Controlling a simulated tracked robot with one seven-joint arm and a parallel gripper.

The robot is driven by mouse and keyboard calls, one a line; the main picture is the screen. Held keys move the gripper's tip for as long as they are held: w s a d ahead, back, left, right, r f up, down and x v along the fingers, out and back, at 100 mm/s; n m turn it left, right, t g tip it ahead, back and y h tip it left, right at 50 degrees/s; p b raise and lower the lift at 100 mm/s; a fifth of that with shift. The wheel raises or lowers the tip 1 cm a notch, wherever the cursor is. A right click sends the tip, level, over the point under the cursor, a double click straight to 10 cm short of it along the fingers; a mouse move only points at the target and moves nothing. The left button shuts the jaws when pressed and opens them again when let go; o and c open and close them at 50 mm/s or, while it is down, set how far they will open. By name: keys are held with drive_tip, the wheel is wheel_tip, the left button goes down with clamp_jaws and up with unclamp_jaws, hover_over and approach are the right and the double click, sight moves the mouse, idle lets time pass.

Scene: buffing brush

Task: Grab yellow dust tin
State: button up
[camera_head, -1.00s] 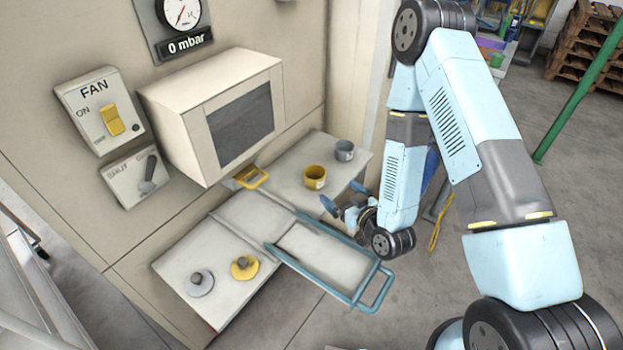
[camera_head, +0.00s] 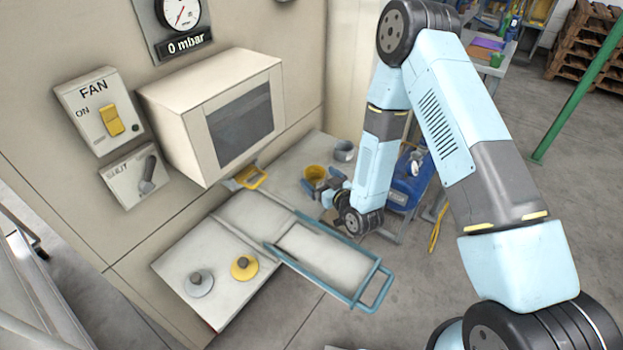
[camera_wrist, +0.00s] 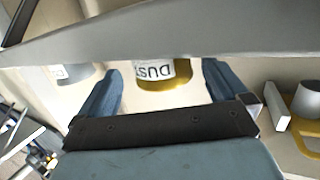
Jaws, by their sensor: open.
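The yellow dust tin (camera_head: 315,174) stands on the back part of the pale bench, partly hidden by my gripper in the head view. In the wrist view the tin (camera_wrist: 165,82) shows its white label with "DUST" upside down; its upper part is hidden behind a grey band across the picture. My gripper (camera_head: 325,191) is at the near side of the tin. In the wrist view the gripper (camera_wrist: 162,85) is open, with one blue finger on either side of the tin and gaps visible between fingers and tin.
A grey tin (camera_head: 344,151) stands behind the yellow one and shows at the left of the wrist view (camera_wrist: 75,73). A yellow handle (camera_head: 248,178) sticks out below the box. A blue-railed tray (camera_head: 325,262) and grey and yellow knobbed lids (camera_head: 245,267) lie nearer.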

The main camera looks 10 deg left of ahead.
sight(310, 171)
drive_tip(key=shift+x, duration=1.7)
drive_tip(key=shift+f, duration=0.1)
drive_tip(key=shift+c, duration=0.4)
drive_tip(key=c, duration=1)
